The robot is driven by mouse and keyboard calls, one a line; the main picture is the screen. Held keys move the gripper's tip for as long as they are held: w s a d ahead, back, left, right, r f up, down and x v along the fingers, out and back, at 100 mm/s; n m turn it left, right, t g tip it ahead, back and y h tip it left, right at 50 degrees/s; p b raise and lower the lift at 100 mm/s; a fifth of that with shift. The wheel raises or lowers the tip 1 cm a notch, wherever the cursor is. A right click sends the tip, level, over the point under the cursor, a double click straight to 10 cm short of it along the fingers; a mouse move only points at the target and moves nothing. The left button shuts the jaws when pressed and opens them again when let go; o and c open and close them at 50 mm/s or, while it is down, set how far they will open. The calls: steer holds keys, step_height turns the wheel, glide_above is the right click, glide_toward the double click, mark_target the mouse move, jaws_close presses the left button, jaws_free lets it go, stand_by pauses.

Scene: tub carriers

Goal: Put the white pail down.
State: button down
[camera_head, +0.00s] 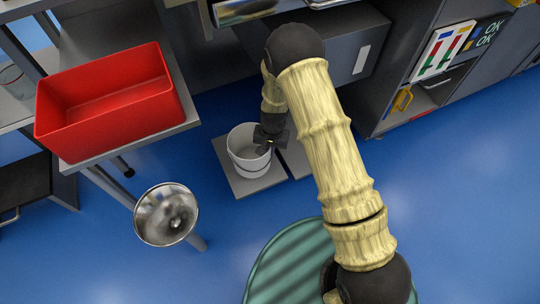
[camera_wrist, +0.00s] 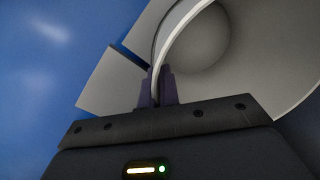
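The white pail (camera_head: 247,150) is upright over a grey square plate (camera_head: 242,184) on the blue floor, left of centre in the head view. Whether its base touches the plate or hangs just above it, I cannot tell. My gripper (camera_head: 268,138) is at the pail's right side, near its top edge. In the wrist view the pail (camera_wrist: 240,65) fills the upper right, with its pale curved edge passing between the fingers of my gripper (camera_wrist: 157,88). The fingers look closed on that edge. The plate (camera_wrist: 110,82) shows to the left of the pail there.
A red open bin (camera_head: 110,105) stands on a grey table at the left. Another grey plate (camera_head: 296,158) lies right of the pail. Grey cabinets (camera_head: 345,60) stand behind. Blue floor is open at the right.

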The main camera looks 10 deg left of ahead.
step_height(320, 180, down, 4)
steer(key=shift+f+b, duration=0.1)
steer(key=shift+b, duration=0.85)
steer(key=c, duration=2.1)
jaws_free()
steer(key=shift+f, duration=0.1)
steer(key=o, duration=0.5)
steer(key=shift+c, duration=0.2)
step_height(320, 180, up, 12)
steer(key=p, duration=0.6)
steer(key=shift+d+r, duration=0.2)
steer(key=shift+d, duration=0.1)
